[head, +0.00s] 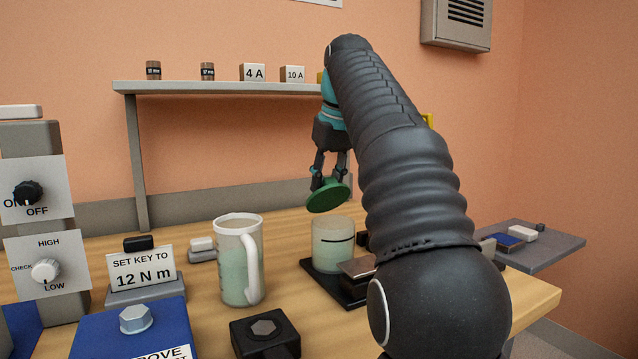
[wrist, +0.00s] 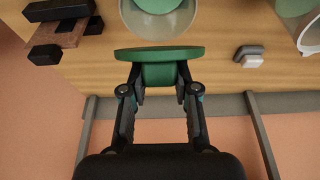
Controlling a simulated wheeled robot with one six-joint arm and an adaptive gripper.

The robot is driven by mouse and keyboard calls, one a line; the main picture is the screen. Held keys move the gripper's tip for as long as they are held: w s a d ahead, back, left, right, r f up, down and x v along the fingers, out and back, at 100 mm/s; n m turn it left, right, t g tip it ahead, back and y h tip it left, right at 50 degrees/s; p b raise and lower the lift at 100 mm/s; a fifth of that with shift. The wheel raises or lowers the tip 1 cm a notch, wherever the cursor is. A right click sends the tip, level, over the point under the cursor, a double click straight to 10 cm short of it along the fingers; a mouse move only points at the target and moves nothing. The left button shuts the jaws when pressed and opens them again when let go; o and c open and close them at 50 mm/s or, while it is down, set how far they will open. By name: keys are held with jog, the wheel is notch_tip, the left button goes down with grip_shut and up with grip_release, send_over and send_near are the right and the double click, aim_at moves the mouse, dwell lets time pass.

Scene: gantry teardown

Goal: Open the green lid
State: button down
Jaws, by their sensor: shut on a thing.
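The green lid (head: 328,197) is a round disc held in the air above a translucent jar (head: 333,246) with a dark line on its side. In the head view the lid is tilted and apart from the jar's rim. My gripper (head: 330,180) is shut on the lid from above. In the wrist view my gripper (wrist: 160,85) has its fingers on both sides of the knob of the lid (wrist: 160,54). The jar (wrist: 158,15) is beyond the lid there, its top open with pale green contents inside.
The jar stands on a dark base (head: 335,283). A pitcher (head: 240,262) with pale green liquid stands to its left. A sign (head: 143,268) reads "SET KEY TO 12 N m". A shelf (head: 220,88) runs behind. A grey side tray (head: 540,245) is at right.

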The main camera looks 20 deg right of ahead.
jog(key=shift+w+g, duration=0.3)
jog(key=shift+g, duration=0.1)
dwell(0.4)
jog(key=c, duration=0.8)
grip_release()
jog(key=shift+w+a, duration=0.1)
jog(key=shift+c, duration=0.2)
jog(key=shift+s, duration=0.2)
